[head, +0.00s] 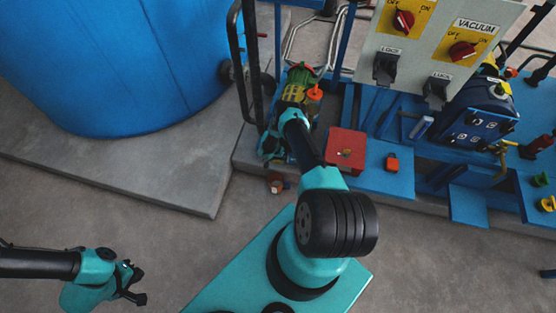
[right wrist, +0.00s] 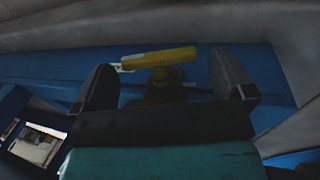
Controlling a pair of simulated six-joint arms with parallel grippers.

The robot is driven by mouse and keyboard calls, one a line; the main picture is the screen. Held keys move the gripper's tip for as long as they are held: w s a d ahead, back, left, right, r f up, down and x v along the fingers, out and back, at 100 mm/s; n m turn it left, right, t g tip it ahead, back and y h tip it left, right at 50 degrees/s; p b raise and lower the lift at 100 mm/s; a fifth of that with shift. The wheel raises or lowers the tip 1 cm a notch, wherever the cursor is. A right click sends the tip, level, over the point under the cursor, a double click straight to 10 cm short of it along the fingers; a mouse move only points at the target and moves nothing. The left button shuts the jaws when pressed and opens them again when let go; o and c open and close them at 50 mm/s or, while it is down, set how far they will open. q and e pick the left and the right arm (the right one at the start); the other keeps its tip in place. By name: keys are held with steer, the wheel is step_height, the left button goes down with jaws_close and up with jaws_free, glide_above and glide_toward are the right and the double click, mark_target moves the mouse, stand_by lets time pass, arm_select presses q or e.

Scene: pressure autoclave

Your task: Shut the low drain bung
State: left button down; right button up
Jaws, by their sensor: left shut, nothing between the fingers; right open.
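A yellow lever-like handle (right wrist: 158,58) on a short dark stem shows in the right wrist view, in front of a blue surface; I take it to be the low drain bung's handle. My right gripper (right wrist: 165,75) is open, one finger on each side of the handle's stem, with a visible gap to both. In the head view my right gripper (head: 271,148) is down by the skid's front left corner, mostly hidden by its own wrist, and the yellow handle cannot be made out there. My left gripper (head: 133,285) is shut and empty over bare floor at lower left.
A large blue tank (head: 120,60) stands on a concrete plinth (head: 150,165) at left. A black rail (head: 236,60) rises beside the right arm. A switch panel (head: 440,40) overhangs the blue skid. A red plate (head: 345,148) lies right of the arm. Floor at front left is clear.

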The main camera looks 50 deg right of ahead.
steer(key=shift+f, duration=0.25)
steer(key=shift+c, duration=0.2)
steer(key=c, duration=0.8)
steer(key=shift+c, duration=0.2)
steer(key=shift+s+d, duration=0.1)
steer(key=shift+s, duration=0.05)
steer(key=shift+d+t+y, duration=0.15)
steer(key=shift+t+y, duration=0.35)
steer(key=shift+t, duration=0.6)
steer(key=shift+d, duration=0.1)
steer(key=shift+d+t+y, duration=0.1)
steer(key=shift+t+y, duration=0.2)
steer(key=shift+t, duration=0.3)
